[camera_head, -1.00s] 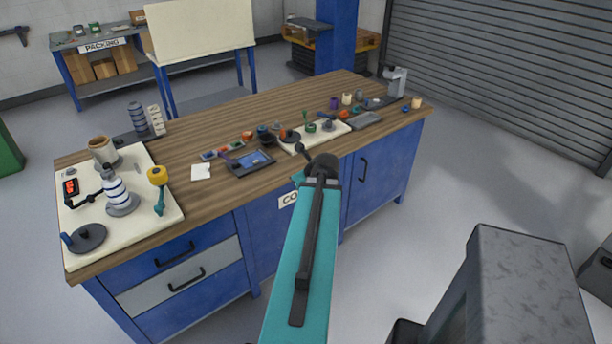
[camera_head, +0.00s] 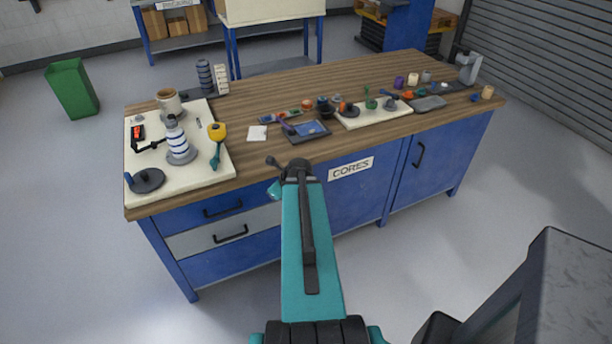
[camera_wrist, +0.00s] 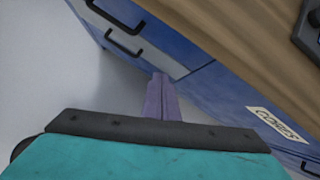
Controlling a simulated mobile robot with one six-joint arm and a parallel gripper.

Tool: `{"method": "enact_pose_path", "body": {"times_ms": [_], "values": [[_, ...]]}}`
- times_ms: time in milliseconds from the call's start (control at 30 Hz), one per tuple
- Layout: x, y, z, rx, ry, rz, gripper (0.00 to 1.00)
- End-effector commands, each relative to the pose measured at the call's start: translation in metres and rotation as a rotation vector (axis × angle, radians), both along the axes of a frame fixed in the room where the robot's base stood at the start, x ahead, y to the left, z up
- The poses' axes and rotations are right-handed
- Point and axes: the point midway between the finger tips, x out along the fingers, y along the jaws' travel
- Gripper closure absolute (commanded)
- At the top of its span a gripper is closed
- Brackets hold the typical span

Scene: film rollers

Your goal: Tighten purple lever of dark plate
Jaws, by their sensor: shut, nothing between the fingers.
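The dark plate (camera_head: 318,136) with a blue panel lies flat near the front edge of the wooden bench, in the middle of the head view. Its small purple lever (camera_head: 287,127) sticks up at the left side of the plate; its exact angle is hard to judge. My gripper (camera_wrist: 160,79) shows in the wrist view as narrow purple-grey fingers, shut and empty. It is in front of the blue drawers, apart from the plate. In the head view my arm hides the fingers.
A cream board (camera_head: 222,166) with a striped roller (camera_head: 178,141) and a yellow-topped tool (camera_head: 217,132) lies on the bench left. A second cream board (camera_head: 374,117) with small parts is right of the plate. The blue bench front has protruding handles (camera_head: 222,209).

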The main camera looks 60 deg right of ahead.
Motion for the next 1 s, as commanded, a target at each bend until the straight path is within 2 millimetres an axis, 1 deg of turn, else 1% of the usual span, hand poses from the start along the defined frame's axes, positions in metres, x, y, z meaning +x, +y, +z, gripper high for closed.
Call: {"method": "enact_pose_path", "body": {"times_ms": [33,167,200,267,300,367,500,667,700,767,800,867,1000], "values": [[0.01,0.02,-0.012,0.007,0.017,0.044,1.0],[0.029,0.065,-0.038,0.017,0.058,0.151,1.0],[0.033,0.079,-0.046,0.018,0.071,0.186,1.0],[0.039,0.101,-0.059,0.021,0.092,0.24,1.0],[0.042,0.115,-0.067,0.021,0.106,0.277,1.0],[0.046,0.138,-0.079,0.023,0.128,0.334,1.0],[0.049,0.188,-0.107,0.019,0.18,0.477,1.0],[0.045,0.246,-0.138,0.007,0.24,0.659,1.0],[0.042,0.26,-0.146,0.003,0.256,0.708,1.0],[0.037,0.281,-0.157,-0.005,0.279,0.783,1.0],[0.033,0.294,-0.164,-0.009,0.294,0.835,1.0],[0.026,0.314,-0.176,-0.018,0.317,0.916,1.0],[0.004,0.358,-0.201,-0.04,0.37,1.121,1.0]]}}
